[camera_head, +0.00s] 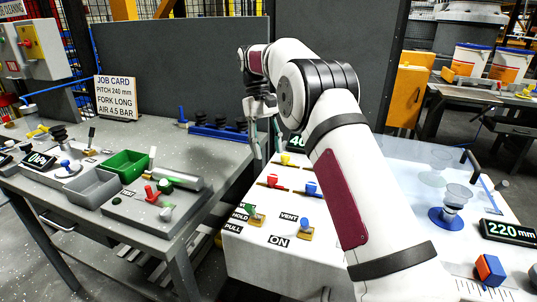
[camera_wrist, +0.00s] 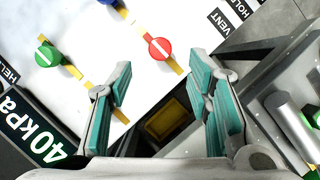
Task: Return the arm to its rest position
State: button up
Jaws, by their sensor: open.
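My arm reaches from the lower right of the head view over the white valve panel (camera_head: 250,262), bent at the elbow, with its far end near the grey back screen. My gripper (camera_head: 266,146) hangs down at the gap between the grey bench and the panel. In the wrist view my gripper (camera_wrist: 160,72) has its teal-padded fingers wide apart, with nothing between them. A red valve knob (camera_wrist: 160,48) shows on the panel just beyond the fingertips, and a green knob (camera_wrist: 47,54) lies to the left. I cannot tell the gripper's exact height above the panel.
The grey bench (camera_head: 160,235) at left holds a green bin (camera_head: 126,166), a grey bin (camera_head: 92,188) and a job card (camera_head: 116,102). A blue suction-cup rack (camera_head: 218,130) stands at its back. A clear cup on a blue base (camera_head: 447,218) and a 220 mm display (camera_head: 508,232) stand at right.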

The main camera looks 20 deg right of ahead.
jog(key=shift+r, duration=0.1)
jog(key=s+r+t+p, duration=0.4)
jog(key=s+r+p, duration=0.1)
jog(key=s+r, duration=1.45)
jog(key=s+f+m+t+p, duration=0.1)
jog(key=s+f+t+p, duration=0.1)
jog(key=s, duration=1)
jog(key=s+f+m+t+p, duration=0.1)
jog(key=s+f+t+p, duration=0.1)
jog(key=s, duration=1.1)
jog(key=shift+d+f+t+y+p, duration=0.2)
jog(key=shift+d+t+y+p, duration=0.1)
jog(key=shift+d+y+p, duration=0.1)
